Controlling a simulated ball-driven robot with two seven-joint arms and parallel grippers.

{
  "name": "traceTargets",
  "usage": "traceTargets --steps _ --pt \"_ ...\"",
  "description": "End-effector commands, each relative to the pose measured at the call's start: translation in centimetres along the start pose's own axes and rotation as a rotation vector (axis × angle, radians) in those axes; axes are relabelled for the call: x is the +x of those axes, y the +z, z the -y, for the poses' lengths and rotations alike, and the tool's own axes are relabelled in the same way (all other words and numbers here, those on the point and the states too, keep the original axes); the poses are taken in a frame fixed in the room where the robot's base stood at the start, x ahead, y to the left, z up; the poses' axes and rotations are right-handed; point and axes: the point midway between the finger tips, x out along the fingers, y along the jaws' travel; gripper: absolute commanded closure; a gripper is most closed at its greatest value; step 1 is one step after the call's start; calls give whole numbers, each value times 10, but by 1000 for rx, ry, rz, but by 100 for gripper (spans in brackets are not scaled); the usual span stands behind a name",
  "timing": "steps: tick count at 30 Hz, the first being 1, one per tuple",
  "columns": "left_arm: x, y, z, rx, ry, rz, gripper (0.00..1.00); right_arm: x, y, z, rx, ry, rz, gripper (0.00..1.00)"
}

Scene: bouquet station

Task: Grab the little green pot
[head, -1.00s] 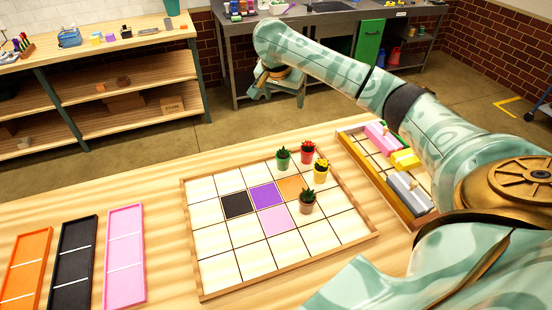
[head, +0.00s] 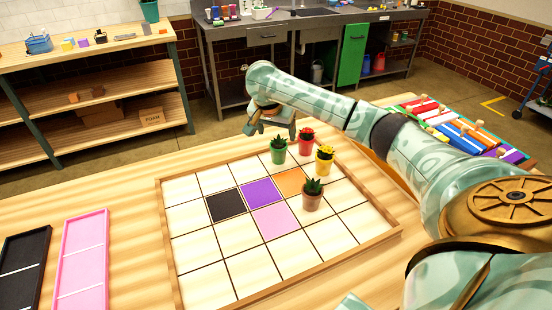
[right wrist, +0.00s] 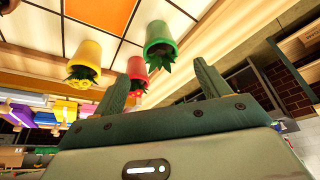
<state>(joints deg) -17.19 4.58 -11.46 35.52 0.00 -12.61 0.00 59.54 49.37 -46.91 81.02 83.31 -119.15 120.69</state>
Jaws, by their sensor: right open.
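The little green pot (head: 278,156) holds a dark spiky plant and stands upright at the far edge of the grid board (head: 168,240). My right gripper (head: 268,122) is open and empty, just behind and above the green pot. In the right wrist view the green pot (right wrist: 160,35) appears ahead of the open fingers (right wrist: 160,72), its plant close to the gap between them. A red pot (head: 306,147) stands just right of it, and a yellow pot (head: 324,168) and a brown pot (head: 312,202) stand nearer. My left gripper is not in view.
Pink (head: 83,262) and black (head: 24,268) trays lie left of the board. Colourful blocks (head: 455,130) lie right, partly hidden by my right arm. The board's left and front cells are free of pots. The red pot (right wrist: 137,68) is close beside the fingers.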

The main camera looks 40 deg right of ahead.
Motion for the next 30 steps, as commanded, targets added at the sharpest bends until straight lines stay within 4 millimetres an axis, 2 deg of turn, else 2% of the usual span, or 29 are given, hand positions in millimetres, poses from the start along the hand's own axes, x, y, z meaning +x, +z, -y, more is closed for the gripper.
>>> traceTargets --steps 1,3,13,21,29,30 --pt "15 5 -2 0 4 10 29 21 4 0 -1 5 2 25" --pt "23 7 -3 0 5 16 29 34 3 0 -1 5 2 25" --pt "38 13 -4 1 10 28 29 55 1 0 -1 1 -1 25" --pt "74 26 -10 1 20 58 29 98 6 1 -3 5 -1 25" --pt "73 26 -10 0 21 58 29 97 2 1 -2 -1 -4 25" --pt "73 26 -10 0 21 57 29 96 2 1 -2 0 -4 31"
